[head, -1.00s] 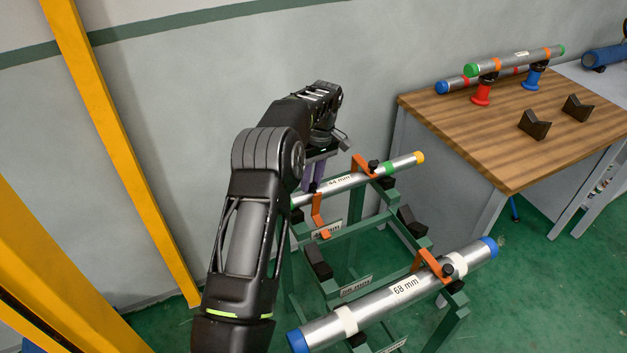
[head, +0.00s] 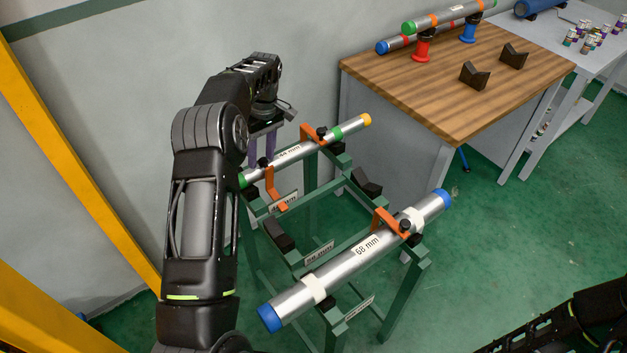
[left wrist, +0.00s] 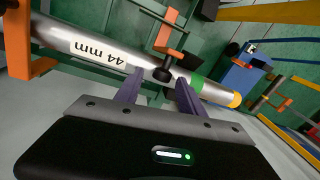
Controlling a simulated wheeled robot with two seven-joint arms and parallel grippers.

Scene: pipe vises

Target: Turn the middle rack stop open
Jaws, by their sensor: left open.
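The green rack (head: 340,240) has three rows. Its middle row has two empty black V-blocks, one at the left (head: 278,235) and one at the right (head: 367,183). A 44 mm pipe (head: 308,147) lies in the back row, with an orange stop (head: 312,135) across it. Another orange piece (head: 272,187) stands beside this pipe; I cannot tell which row it belongs to. My left gripper (head: 262,152) is open at the 44 mm pipe. In the left wrist view its fingers (left wrist: 158,92) are apart, with a black knob (left wrist: 162,73) and an orange arm (left wrist: 170,38) beyond.
A 68 mm pipe (head: 345,263) lies in the front row under an orange stop (head: 387,221). A wooden-topped table (head: 430,85) behind holds pipes and black V-blocks. A yellow post (head: 75,150) stands at the left. My right arm (head: 590,315) shows at the lower right.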

